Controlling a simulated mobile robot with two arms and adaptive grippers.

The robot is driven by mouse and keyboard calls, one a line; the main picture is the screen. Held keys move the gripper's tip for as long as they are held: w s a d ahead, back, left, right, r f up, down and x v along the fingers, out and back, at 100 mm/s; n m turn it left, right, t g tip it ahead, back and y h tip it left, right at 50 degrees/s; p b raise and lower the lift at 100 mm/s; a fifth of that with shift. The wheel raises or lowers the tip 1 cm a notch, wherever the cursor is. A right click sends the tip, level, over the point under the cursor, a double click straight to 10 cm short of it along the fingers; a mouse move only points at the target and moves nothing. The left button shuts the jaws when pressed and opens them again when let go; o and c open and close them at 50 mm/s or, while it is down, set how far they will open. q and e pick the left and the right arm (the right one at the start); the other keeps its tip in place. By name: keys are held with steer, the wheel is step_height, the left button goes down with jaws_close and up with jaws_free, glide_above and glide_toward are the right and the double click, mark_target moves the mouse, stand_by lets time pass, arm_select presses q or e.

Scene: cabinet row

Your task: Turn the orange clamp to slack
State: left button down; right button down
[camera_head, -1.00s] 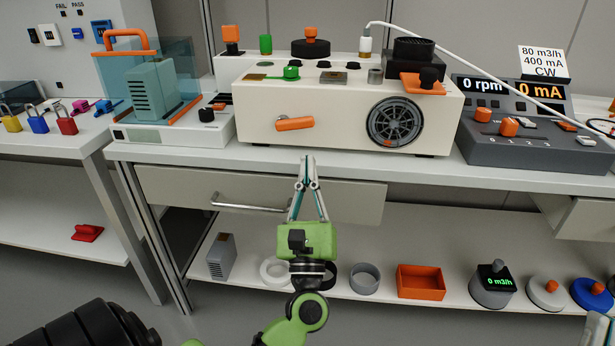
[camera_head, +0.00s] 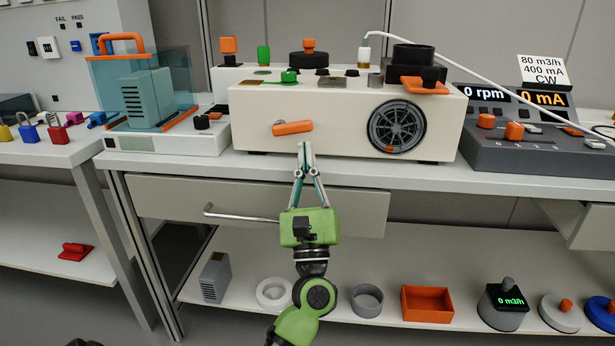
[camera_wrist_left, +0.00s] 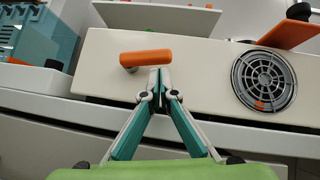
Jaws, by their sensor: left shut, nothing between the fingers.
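The orange clamp (camera_head: 293,128) is a short lever on the front face of the cream box (camera_head: 330,134). It lies nearly level, its right end slightly higher. In the left wrist view the clamp (camera_wrist_left: 147,58) sits just above my fingertips. My left gripper (camera_head: 304,145) is shut and empty, its tips pointing up just below the right half of the clamp. In the left wrist view the gripper (camera_wrist_left: 159,72) has its tips together near the lever's lower edge; I cannot tell whether they touch it. My right gripper is not in view.
A round fan grille (camera_head: 397,126) is right of the clamp. A drawer with a bar handle (camera_head: 240,217) is below the bench top. A grey control console (camera_head: 535,145) stands at right. A clear-walled case (camera_head: 148,95) stands at left. The lower shelf holds an orange tray (camera_head: 427,304).

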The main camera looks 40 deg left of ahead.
arm_select(q)
steer(key=shift+w+a+r, duration=0.35)
steer(key=shift+r, duration=0.15)
steer(key=shift+n+g+y, duration=0.3)
steer(key=shift+n+g, duration=0.1)
steer(key=shift+n, duration=0.1)
